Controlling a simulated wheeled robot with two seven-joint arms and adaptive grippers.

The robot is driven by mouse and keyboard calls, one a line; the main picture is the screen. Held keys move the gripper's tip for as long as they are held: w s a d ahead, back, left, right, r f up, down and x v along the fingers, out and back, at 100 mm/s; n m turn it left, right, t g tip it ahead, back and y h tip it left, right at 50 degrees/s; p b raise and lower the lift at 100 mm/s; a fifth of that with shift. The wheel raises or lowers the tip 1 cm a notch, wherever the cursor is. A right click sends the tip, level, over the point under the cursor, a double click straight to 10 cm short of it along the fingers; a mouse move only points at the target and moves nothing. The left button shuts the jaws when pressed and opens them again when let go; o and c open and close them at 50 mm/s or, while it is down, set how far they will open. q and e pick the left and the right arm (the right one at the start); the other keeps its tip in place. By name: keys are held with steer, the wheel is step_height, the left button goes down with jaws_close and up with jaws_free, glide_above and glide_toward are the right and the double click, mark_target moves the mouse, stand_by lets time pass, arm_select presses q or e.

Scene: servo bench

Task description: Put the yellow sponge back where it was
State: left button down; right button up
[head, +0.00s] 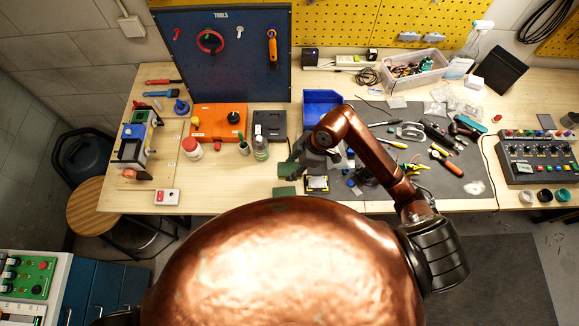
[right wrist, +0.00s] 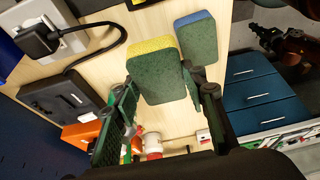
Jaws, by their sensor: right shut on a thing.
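The yellow sponge (right wrist: 152,70), with a yellow layer and a green scouring face, is between the fingers of my right gripper (right wrist: 158,100) in the right wrist view. The gripper is shut on it. In the head view my right gripper (head: 298,164) is over the bench near the front edge, and the sponge's dark green face (head: 286,169) shows beside it. Whether the sponge touches the bench is unclear. A second sponge, blue and green (right wrist: 195,48), is close beside it; its green face (head: 285,191) shows in the head view. My left gripper is not in view.
A small yellow-black device (head: 317,184) is right of the sponges. A glass bottle (head: 261,150), a dark case (head: 269,125) and an orange box (head: 218,117) are to the left and behind. A blue bin (head: 322,105) stands behind. Bare wood (head: 225,178) lies to the left.

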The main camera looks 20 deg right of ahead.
mark_target(290, 164)
steer(key=w+f, duration=0.1)
steer(key=f, duration=0.1)
steer(key=w+f, duration=0.1)
steer(key=w, duration=0.1)
steer(key=shift+d+f, duration=0.15)
steer(key=shift+f, duration=0.25)
steer(key=shift+w+f+p, duration=0.1)
steer(key=shift+f+p, duration=0.3)
steer(key=shift+f, duration=1.15)
steer(key=o, duration=1)
steer(key=shift+r, duration=0.1)
steer(key=b+v, duration=0.1)
steer(key=v, duration=1)
steer(key=shift+d+r, duration=0.15)
steer(key=shift+r, duration=0.25)
